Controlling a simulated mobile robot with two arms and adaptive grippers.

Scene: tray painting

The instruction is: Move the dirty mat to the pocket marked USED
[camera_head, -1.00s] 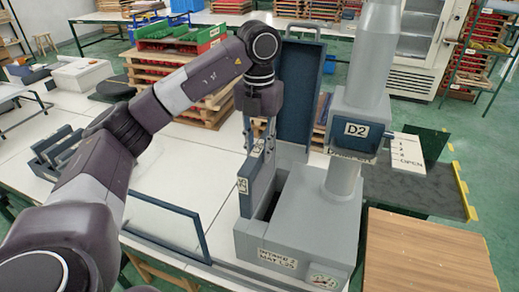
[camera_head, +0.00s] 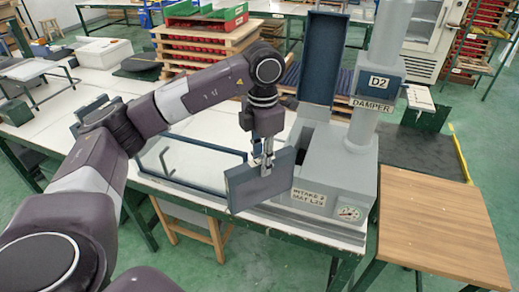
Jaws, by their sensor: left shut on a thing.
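My left gripper (camera_head: 266,168) is shut on a mat (camera_head: 250,190), a flat grey panel with a dark blue frame. It holds the mat by its upper edge, upright and slightly turned, in front of the grey intake box (camera_head: 335,170) labelled INTAKE 2. The mat hides part of the box's front left. The box's dark blue lid (camera_head: 322,58) stands open. A dark slotted rack (camera_head: 92,108) on the table at the left is mostly hidden behind my left arm. I can read no USED mark. My right gripper is not in view.
A pale panel in a dark blue frame (camera_head: 245,156) is on the white table, left of the held mat. A grey column labelled D2 DAMPER (camera_head: 362,115) rises from the intake. A wooden-topped table (camera_head: 440,225) is at the right. Open floor lies in front.

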